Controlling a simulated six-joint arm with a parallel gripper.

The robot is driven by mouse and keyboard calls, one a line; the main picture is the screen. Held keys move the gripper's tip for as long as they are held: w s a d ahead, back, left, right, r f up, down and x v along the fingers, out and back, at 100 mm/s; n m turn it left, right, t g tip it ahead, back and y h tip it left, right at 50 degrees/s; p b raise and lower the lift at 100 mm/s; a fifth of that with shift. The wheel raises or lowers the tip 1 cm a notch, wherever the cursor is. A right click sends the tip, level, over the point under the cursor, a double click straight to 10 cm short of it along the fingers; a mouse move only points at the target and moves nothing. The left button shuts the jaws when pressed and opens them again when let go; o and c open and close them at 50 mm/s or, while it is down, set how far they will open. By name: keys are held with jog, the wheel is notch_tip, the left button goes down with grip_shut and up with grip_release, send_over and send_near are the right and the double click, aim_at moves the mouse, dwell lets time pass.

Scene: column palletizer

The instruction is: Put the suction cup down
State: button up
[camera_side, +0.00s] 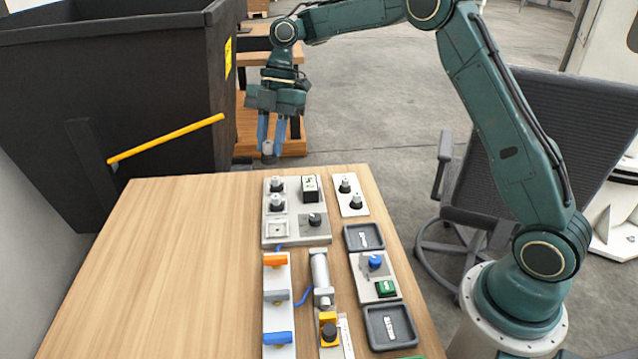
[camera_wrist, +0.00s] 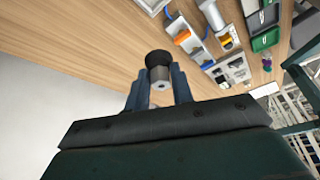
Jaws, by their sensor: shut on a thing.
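My gripper (camera_side: 271,138) points down near the far edge of the table, shut on the suction cup (camera_side: 268,152). In the wrist view the cup (camera_wrist: 158,60) shows a wide black lip and a grey body between the two blue-grey fingers of my gripper (camera_wrist: 160,84). In the side view it hangs above the level of the table top, clear of the fixtures.
A white plate (camera_side: 348,178) with two black-based fittings stands at the right. Dark trays (camera_side: 391,345), valves, a cylinder (camera_side: 319,268) and a blue knob (camera_side: 375,261) fill the table's right side. The left of the wooden table (camera_side: 180,260) is clear. A black bin (camera_side: 110,90) with a yellow bar stands behind.

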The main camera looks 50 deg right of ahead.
dwell(0.5)
jog(key=s+d, duration=0.5)
jog(key=s, duration=0.3)
jog(key=s+d+f, duration=0.1)
jog(key=s+d, duration=0.5)
jog(key=s, duration=0.3)
jog(key=shift+d+f, duration=0.15)
jog(key=shift+d, duration=0.1)
jog(key=shift+f, duration=0.1)
notch_tip(320, 180, down, 16)
jog(key=shift+f, duration=1.85)
jog(key=shift+f, duration=0.15)
